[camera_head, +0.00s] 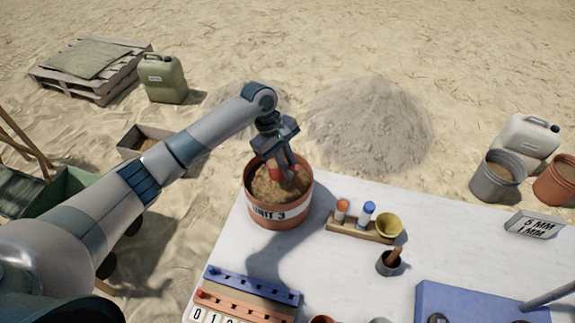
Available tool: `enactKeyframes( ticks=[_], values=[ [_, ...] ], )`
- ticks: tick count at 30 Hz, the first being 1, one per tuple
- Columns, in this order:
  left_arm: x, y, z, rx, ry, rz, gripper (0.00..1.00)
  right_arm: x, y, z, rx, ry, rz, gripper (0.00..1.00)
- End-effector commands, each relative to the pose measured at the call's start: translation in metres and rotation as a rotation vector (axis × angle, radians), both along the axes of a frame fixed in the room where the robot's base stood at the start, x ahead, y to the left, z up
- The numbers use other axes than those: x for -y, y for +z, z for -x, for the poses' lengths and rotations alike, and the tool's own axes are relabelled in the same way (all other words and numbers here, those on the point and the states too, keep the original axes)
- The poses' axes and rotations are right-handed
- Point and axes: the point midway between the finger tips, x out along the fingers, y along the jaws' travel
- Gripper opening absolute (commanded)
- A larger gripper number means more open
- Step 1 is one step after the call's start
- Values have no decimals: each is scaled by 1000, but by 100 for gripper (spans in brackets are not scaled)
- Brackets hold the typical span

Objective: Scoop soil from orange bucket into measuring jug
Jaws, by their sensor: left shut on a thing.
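The orange bucket (279,213), labelled "UNIT 3", stands upright on the far left corner of the white table. It holds brown soil (264,187). My left gripper (284,170) points down into the bucket's mouth and is shut on a small reddish thing (275,176), perhaps a scoop handle. Its lower part is hidden by the fingers and soil, so I cannot tell its shape. I cannot make out a measuring jug. My right gripper does not show.
A dark cup (389,263) holds a brown handle. A blue tray (470,302) lies at the front right.

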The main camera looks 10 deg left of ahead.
Motion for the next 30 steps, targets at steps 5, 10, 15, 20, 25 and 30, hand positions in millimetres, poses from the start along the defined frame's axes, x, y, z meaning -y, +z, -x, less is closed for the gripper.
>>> enactKeyframes(
  ticks=[5,10,15,20,25,30],
  values=[
    [6,-1,6,102,-4,-118,0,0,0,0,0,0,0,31],
    [10,-2,8,167,-3,-196,0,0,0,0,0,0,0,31],
    [11,-2,10,199,-1,-233,0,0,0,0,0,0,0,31],
    [11,-2,10,206,0,-240,0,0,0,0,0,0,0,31],
    [11,-2,10,205,0,-240,0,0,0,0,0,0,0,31],
    [11,-2,9,205,0,-240,0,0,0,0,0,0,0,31]
  ],
)
